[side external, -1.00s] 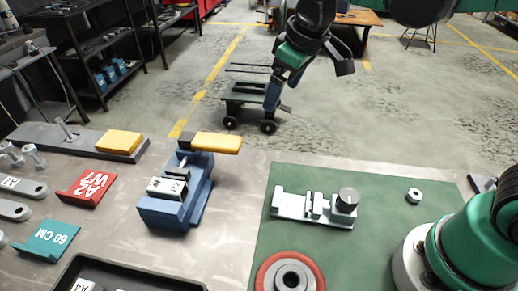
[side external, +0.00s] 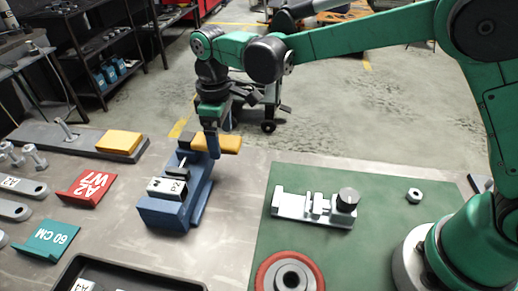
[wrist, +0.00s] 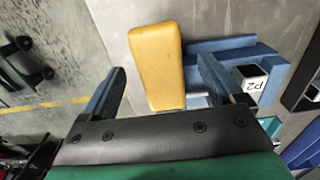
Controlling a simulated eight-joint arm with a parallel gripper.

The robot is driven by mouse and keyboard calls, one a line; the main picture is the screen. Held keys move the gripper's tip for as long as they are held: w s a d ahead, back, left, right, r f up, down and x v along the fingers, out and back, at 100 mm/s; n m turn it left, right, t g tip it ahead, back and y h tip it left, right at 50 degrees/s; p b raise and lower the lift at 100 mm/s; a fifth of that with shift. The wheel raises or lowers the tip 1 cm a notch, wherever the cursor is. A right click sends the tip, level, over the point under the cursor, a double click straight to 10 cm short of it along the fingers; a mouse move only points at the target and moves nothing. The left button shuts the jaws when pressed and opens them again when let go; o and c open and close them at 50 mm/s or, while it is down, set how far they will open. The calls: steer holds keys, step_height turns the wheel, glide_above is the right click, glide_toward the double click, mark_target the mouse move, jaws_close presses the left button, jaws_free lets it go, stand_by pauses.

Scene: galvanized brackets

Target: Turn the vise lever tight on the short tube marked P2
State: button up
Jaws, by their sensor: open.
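The blue vise (side external: 160,212) stands on the grey table and also shows in the wrist view (wrist: 232,47). The short tube marked P2 (side external: 163,188), a pale square piece, sits in it; its P2 face also shows in the wrist view (wrist: 250,84). The vise lever has a yellow handle (side external: 231,144) pointing right at the vise's far end. My gripper (side external: 214,154) is over this handle, pointing down. In the wrist view the handle (wrist: 156,60) lies between my gripper's (wrist: 160,65) spread fingers, with gaps on both sides. I cannot tell whether the fingertips reach its height.
A red A2 W7 sign (side external: 87,188) and a teal 60 CM sign (side external: 47,240) stand left of the vise. A black tray (side external: 112,262) is in front. A metal fixture (side external: 290,207) and a red-rimmed ring (side external: 262,278) are on the green mat (side external: 390,240) at right.

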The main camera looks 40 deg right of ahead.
steer(key=shift+f, duration=0.35)
jaws_close()
